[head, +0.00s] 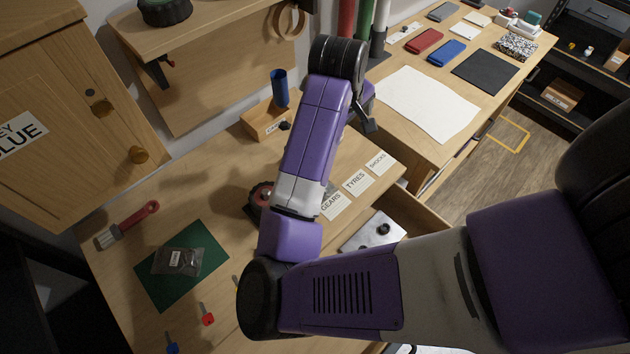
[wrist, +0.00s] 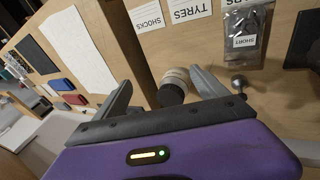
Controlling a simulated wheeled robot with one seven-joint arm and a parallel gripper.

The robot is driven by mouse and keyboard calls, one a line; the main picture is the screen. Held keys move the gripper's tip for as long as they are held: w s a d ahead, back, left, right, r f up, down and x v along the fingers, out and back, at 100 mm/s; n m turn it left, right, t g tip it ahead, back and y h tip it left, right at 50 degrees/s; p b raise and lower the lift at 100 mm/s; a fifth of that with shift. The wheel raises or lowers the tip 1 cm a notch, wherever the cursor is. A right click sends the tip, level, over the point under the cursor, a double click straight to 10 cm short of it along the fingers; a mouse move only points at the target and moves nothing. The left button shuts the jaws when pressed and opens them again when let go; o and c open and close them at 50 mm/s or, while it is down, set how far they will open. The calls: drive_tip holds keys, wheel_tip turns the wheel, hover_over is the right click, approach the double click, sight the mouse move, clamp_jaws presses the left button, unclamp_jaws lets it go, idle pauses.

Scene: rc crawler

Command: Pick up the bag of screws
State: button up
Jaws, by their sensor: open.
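A clear bag of dark small parts with a white label (head: 178,261) lies on a green mat (head: 210,250) at the desk's left in the head view. Its label is too small to read. In the wrist view, another clear bag (wrist: 241,48) labelled "SHORT" lies beside the TYRES card, over part of a further card. My gripper (head: 367,118) is above the right part of the desk, far from the bag on the mat. In the wrist view my gripper (wrist: 160,92) is open. A pale cylindrical thing (wrist: 174,84) shows beyond and between its fingers; I cannot tell its distance.
GEARS, TYRES and SHOCKS cards (head: 356,182) lie near the desk's right edge, by an open drawer (head: 425,222). A wooden block with a blue cylinder (head: 280,88) stands behind. A red-handled brush (head: 128,225) and small screwdrivers (head: 207,314) lie left. My arm hides the desk's middle.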

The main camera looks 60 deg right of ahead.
drive_tip(key=a+f+y, duration=0.1)
drive_tip(key=a, duration=0.3)
drive_tip(key=w+a+f+y, duration=0.1)
drive_tip(key=a+y, duration=0.1)
drive_tip(key=a, duration=0.1)
drive_tip(key=a+f+y, duration=0.1)
drive_tip(key=a, duration=0.3)
drive_tip(key=shift+w+a+f+n+y, duration=0.2)
drive_tip(key=shift+a+f+n+y, duration=0.05)
drive_tip(key=shift+a+n+y, duration=0.05)
drive_tip(key=shift+a+f, duration=0.2)
drive_tip(key=shift+f, duration=0.55)
drive_tip(key=shift+d+f+p, duration=0.15)
drive_tip(key=shift+f+p, duration=0.15)
drive_tip(key=shift+f, duration=1.25)
drive_tip(key=shift+d+f+p, duration=0.15)
drive_tip(key=shift+f+p, duration=0.15)
drive_tip(key=shift+f, duration=1.25)
drive_tip(key=c, duration=1.4)
drive_tip(key=shift+r, duration=0.1)
drive_tip(key=shift+c, duration=0.2)
